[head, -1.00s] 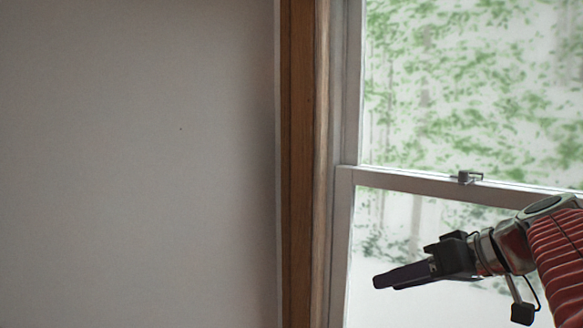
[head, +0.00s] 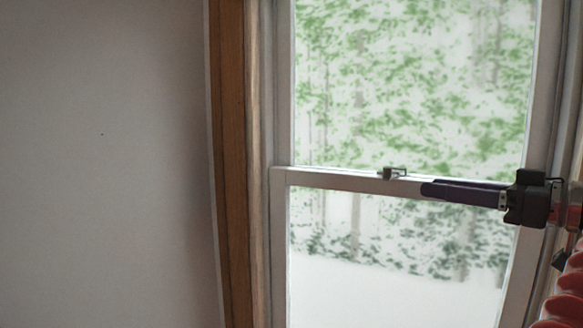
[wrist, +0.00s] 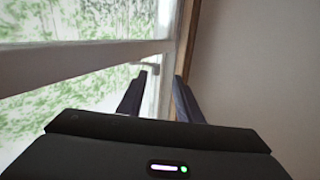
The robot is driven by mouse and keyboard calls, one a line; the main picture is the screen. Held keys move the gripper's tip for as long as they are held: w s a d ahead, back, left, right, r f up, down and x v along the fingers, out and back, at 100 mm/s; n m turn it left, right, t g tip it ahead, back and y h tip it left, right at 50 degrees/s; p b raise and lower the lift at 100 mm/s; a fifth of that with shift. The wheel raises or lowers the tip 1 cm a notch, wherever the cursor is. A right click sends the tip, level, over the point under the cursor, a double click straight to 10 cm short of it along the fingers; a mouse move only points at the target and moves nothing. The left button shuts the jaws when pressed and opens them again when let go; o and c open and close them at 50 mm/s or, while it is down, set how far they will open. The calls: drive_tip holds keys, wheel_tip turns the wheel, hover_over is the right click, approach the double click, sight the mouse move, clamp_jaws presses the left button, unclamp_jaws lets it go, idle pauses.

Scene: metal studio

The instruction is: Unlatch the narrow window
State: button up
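The narrow window (head: 340,181) has a white frame with an upper and a lower pane. Its small grey metal latch (head: 392,172) sits on the middle rail. In the wrist view the latch (wrist: 150,67) shows just beyond the fingertips, in the gap between them. My gripper (head: 428,189) is right of the latch and slightly lower in the head view, its dark fingers pointing left. In the wrist view the gripper (wrist: 159,76) has its two fingers apart with nothing between them. I see no contact with the latch. The exact distance is hard to judge.
A brown wooden trim (head: 231,150) runs down the window's left side. A plain grey wall (head: 100,180) lies left of it. The window's right frame post (head: 541,90) stands behind my gripper's body. The space left of the fingertips is free apart from the latch.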

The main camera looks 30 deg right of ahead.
sight(388, 169)
drive_tip(key=shift+s+d+r+t, duration=0.15)
drive_tip(key=shift+s+d+r, duration=0.15)
drive_tip(key=shift+s+r, duration=0.15)
drive_tip(key=shift+s+d+r+t, duration=0.15)
drive_tip(key=shift+s+d+r, duration=0.15)
drive_tip(key=shift+s, duration=0.25)
drive_tip(key=shift+x, duration=6.9)
drive_tip(key=shift+c, duration=0.4)
clamp_jaws()
